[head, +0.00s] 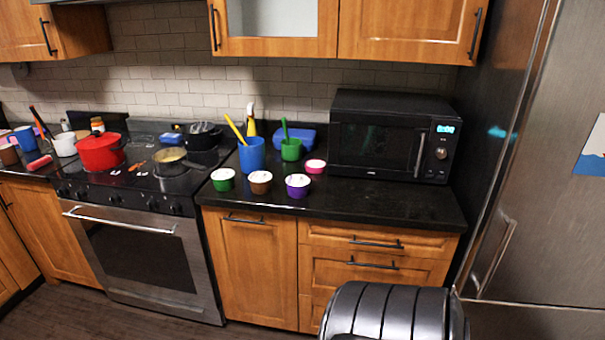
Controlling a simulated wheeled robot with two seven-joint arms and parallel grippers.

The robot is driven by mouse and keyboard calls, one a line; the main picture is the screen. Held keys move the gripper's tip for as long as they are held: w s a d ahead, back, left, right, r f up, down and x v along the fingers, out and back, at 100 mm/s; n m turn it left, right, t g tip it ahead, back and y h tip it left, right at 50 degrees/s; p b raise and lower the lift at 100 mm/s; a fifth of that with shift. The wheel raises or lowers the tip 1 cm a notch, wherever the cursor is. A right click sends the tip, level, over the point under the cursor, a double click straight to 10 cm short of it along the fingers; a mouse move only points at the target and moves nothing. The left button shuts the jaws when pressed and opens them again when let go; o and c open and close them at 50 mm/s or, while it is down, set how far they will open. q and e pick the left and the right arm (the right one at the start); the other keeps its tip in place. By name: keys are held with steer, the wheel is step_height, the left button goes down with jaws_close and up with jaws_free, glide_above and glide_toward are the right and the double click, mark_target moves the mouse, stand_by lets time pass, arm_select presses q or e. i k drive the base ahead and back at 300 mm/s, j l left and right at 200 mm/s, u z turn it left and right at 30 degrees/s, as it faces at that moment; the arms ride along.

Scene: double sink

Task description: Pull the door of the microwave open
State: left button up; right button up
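The black microwave (375,140) stands on the dark counter at the right, near the fridge. Its door (370,150) is shut and faces me. A vertical silver handle (420,156) is on the right side of the door, beside a panel with a lit blue display and a round knob. Neither of my grippers shows in the head view, so nothing of mine is seen touching the microwave.
Cups and small tubs stand on the counter (400,206) left of the microwave. The counter before its door is clear. A tall steel fridge (525,180) stands close at right. A ribbed silver-black object (390,312), unclear what, shows at the bottom. A stove (140,255) is left.

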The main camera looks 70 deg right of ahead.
mark_target(374, 145)
steer(key=z, duration=1.85)
steer(key=i+l+u, duration=0.15)
steer(key=i, duration=0.15)
steer(key=i+u, duration=0.15)
steer(key=i, duration=0.15)
